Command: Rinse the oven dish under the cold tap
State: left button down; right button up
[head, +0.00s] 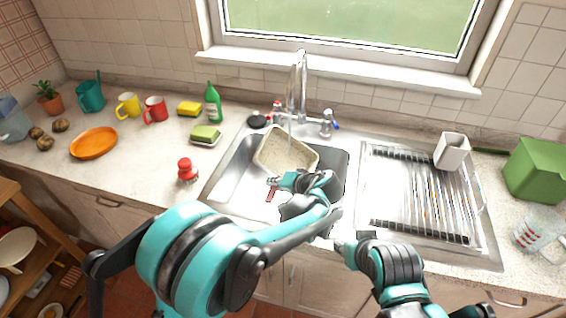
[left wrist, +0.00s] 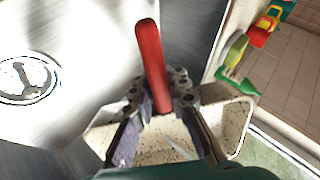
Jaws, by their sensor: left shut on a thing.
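The oven dish (head: 284,150), cream and speckled, is in the back of the sink under the tap (head: 301,80), tilted, its inside showing. A thin stream of water falls from the tap into the dish. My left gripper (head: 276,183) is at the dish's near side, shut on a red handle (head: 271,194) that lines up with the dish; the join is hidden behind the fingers. In the left wrist view the red handle (left wrist: 150,55) sticks out past the fingers (left wrist: 160,98), with the dish (left wrist: 232,122) behind them. My right gripper (head: 342,247) is at the counter's front edge; its jaws are unclear.
The metal sink (head: 232,172) holds the dish; its drain (left wrist: 28,80) shows in the left wrist view. A drying rack (head: 415,195) with a white cup (head: 452,151) is right of it. A sponge (head: 205,134), green bottle (head: 212,103) and red-topped shaker (head: 187,171) stand left.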

pick_arm(q)
jog(key=shift+w+a, duration=0.1)
jog(key=shift+w, duration=0.05)
jog(key=shift+s+d, duration=0.35)
jog(key=shift+s, duration=0.05)
jog(key=shift+w+a, duration=0.1)
jog(key=shift+a, duration=0.05)
jog(key=shift+w+a, duration=0.2)
jog(key=shift+w, duration=0.1)
dwell(0.3)
jog(key=shift+s+d, duration=0.1)
jog(key=shift+s, duration=0.05)
jog(key=shift+s+d, duration=0.25)
